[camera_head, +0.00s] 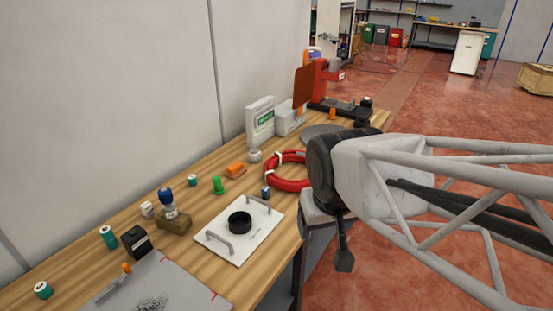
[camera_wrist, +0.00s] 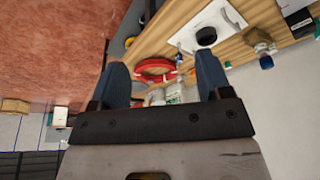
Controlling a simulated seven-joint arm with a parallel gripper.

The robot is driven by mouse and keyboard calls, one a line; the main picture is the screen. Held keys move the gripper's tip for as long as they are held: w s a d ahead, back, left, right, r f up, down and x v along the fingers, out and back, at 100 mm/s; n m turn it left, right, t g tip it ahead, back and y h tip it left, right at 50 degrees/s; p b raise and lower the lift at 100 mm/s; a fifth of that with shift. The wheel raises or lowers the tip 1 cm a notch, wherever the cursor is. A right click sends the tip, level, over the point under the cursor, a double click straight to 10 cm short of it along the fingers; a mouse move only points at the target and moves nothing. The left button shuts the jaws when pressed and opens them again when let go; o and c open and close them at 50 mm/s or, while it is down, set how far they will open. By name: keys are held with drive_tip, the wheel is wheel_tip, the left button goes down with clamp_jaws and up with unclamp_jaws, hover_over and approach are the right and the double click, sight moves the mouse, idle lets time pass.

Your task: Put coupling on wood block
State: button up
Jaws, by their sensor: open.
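The wood block (camera_head: 175,224) lies on the bench, left of the white plate. A silver piece with a blue top (camera_head: 167,203) stands upright on the block or right against it; I cannot tell if this is the coupling. Both also show in the wrist view, the block (camera_wrist: 257,36) and the blue-topped piece (camera_wrist: 266,61). Small silver-white fittings (camera_head: 147,210) and (camera_head: 254,156) stand elsewhere on the bench. My gripper (camera_wrist: 162,65) is open, with nothing between its fingers. It hangs beyond the bench's right edge, away from the block.
A white plate (camera_head: 222,242) with two handles and a black ring (camera_head: 240,222) lies mid-bench. A red coil (camera_head: 272,178), an orange piece (camera_head: 235,169) and a green piece (camera_head: 218,185) lie behind it. A black box (camera_head: 136,241) stands near the block. The wall borders the bench's left side.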

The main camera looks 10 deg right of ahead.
drive_tip(key=shift+g, duration=0.5)
drive_tip(key=s, duration=0.4)
drive_tip(key=shift+d+r, duration=0.2)
drive_tip(key=shift+d, duration=0.2)
